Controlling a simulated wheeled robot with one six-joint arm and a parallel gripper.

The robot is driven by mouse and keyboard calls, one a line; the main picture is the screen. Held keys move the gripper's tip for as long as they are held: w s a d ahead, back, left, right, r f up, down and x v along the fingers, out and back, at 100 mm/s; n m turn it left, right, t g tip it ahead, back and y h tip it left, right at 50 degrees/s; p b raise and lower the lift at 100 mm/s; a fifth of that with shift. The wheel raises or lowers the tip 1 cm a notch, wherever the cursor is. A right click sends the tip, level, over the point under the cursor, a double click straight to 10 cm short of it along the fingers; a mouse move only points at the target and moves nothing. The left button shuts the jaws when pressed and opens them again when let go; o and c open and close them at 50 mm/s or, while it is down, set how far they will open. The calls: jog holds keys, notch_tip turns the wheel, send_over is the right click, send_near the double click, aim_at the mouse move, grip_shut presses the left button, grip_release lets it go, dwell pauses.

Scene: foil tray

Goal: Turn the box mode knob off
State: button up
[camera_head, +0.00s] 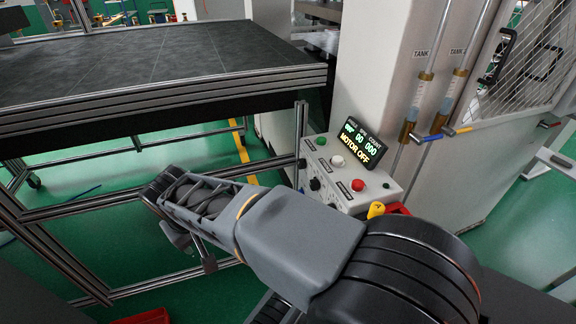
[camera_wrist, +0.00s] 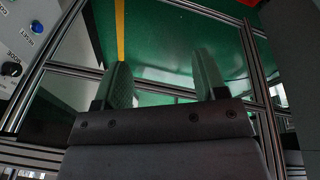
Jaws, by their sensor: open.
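The control box (camera_head: 350,201) stands at the foot of a white machine column, with buttons on its top and dark knobs on its front face. In the wrist view, the black mode knob (camera_wrist: 11,69) shows at the far left edge beside the lettering MODE, on the pale box face (camera_wrist: 22,42). Its exact pointer setting is too small to read. My gripper (camera_wrist: 162,65) is open and empty, its two grey fingers apart over the floor and frame bars. The knob lies well left of the fingers, not touched. My arm hides part of the box's lower front in the head view.
A display (camera_head: 361,143) on the box reads MOTOR OFF. A red button (camera_head: 358,185) and a white button (camera_head: 337,160) are on top. A blue button (camera_wrist: 37,27) is near the knob. A dark-topped table (camera_head: 150,65) with metal frame bars (camera_head: 100,204) stands left.

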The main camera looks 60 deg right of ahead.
jog(key=w+d+f+m+g+h+b, duration=0.2)
jog(key=d+f+m+g+h+b, duration=0.15)
jog(key=d, duration=0.35)
jog(key=w+d+f+m+g+h+b, duration=0.2)
jog(key=d+m+h+b, duration=0.15)
jog(key=d, duration=0.35)
jog(key=m+g+h+b, duration=0.6)
jog(key=m, duration=0.4)
send_near(302, 164)
jog(key=w+f+x, duration=0.1)
jog(key=x, duration=0.7)
jog(key=shift+d+m, duration=0.3)
jog(key=shift+d, duration=0.4)
jog(key=shift+f+g, duration=0.1)
jog(key=shift+g, duration=0.15)
jog(key=c, duration=0.9)
